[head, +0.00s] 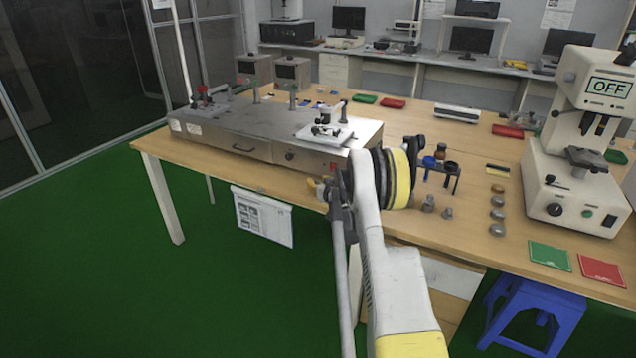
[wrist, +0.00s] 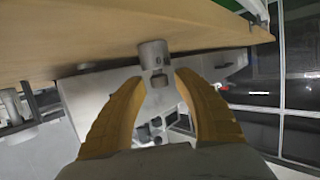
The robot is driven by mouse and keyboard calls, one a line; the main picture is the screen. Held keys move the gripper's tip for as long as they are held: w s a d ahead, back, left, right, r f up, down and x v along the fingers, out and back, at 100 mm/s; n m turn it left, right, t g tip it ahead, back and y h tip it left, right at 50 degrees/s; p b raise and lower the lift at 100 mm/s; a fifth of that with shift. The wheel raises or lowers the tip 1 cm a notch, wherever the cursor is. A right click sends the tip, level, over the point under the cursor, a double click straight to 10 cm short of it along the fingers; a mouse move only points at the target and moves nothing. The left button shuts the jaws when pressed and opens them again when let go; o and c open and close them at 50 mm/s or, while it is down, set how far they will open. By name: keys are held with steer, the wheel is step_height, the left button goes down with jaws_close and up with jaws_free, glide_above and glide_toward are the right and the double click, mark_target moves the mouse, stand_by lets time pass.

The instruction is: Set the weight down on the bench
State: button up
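In the wrist view, a small grey metal weight (wrist: 154,56) with a narrow knob shows just beyond and between my fingertips. The picture there is tipped over, with the wooden bench (wrist: 60,35) along the top and the weight's wide end against it. My gripper (wrist: 159,79) has two yellow fingers spread apart, with a visible gap on each side of the knob. In the head view, the bench (head: 470,185) shows, but my arm covers much of the gripper. Two small knobbed grey weights (head: 428,204) stand right of my arm. I cannot tell which one the wrist view shows.
A long steel machine (head: 240,130) fills the bench's left part. A small rack (head: 440,172) stands behind the weights, with a row of round pieces (head: 497,214) to their right. A white instrument reading OFF (head: 570,190) and green (head: 550,255) and red (head: 601,270) cards lie farther right.

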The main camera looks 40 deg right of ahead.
steer(key=shift+r, duration=0.2)
steer(key=p+v, duration=0.4)
steer(key=v, duration=0.8)
steer(key=s+a+r+n+g+y, duration=0.1)
steer(key=a+r+y, duration=0.1)
steer(key=a+r, duration=0.9)
steer(key=s+a+r+n+g+y, duration=0.1)
steer(key=a+r+n+y, duration=0.35)
steer(key=a, duration=1.05)
steer(key=s+a+r+m+g, duration=0.2)
steer(key=s+a+r, duration=0.3)
steer(key=s+a, duration=0.6)
steer(key=s+a+f+g, duration=0.1)
steer(key=s+a, duration=0.2)
steer(key=s, duration=0.5)
steer(key=s+a+f+g+h, duration=0.1)
steer(key=s+a, duration=0.2)
steer(key=s, duration=0.6)
steer(key=shift+f+n+g, duration=0.25)
steer(key=shift+n+g, duration=0.05)
steer(key=shift+n, duration=0.15)
